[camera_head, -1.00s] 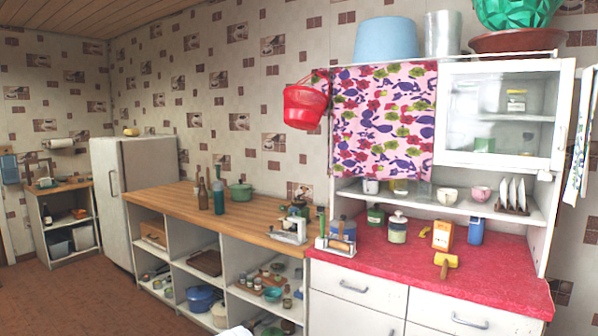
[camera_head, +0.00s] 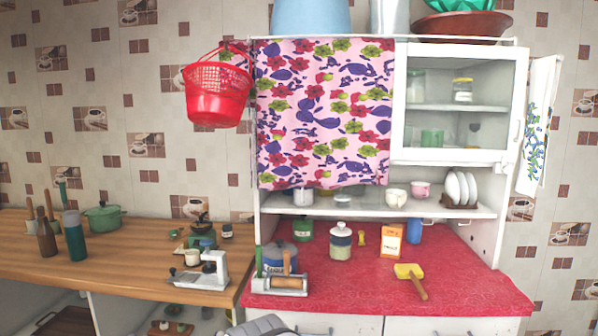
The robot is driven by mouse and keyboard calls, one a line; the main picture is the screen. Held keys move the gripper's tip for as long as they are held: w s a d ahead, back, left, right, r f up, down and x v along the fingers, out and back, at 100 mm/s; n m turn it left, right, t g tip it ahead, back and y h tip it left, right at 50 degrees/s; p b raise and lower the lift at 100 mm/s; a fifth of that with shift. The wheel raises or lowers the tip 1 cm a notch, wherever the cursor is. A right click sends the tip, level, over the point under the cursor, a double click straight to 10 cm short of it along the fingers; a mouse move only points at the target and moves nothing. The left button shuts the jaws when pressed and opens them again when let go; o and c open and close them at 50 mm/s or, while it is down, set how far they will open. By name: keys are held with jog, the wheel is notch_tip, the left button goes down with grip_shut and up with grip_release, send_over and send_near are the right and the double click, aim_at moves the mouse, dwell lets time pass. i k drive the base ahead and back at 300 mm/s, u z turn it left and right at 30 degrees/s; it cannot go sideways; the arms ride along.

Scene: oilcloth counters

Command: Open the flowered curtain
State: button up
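The flowered curtain (camera_head: 322,115), pink with purple, red and green blossoms, hangs from a rail along the top of the white cabinet (camera_head: 509,110). It is spread flat over the left part of the upper cabinet and hides what is behind it. Its lower edge ends just above the open shelf. The glass door (camera_head: 457,105) to its right is shut, with jars showing behind it. My gripper is not in view; a grey part at the bottom edge (camera_head: 265,325) looks like a piece of my arm.
A red basket (camera_head: 216,100) hangs at the curtain's upper left. The red counter (camera_head: 465,275) below holds canisters, an orange box (camera_head: 391,240) and a yellow-headed tool (camera_head: 409,272). A wooden worktop (camera_head: 130,250) with bottles and a green pot lies left.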

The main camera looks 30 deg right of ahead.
aim_at(324, 106)
jog(key=z, duration=0.45)
jog(key=i, duration=1.05)
jog(key=z, duration=0.2)
jog(key=k, duration=0.9)
jog(key=z, duration=0.2)
jog(key=i, duration=0.9)
jog(key=u, duration=0.05)
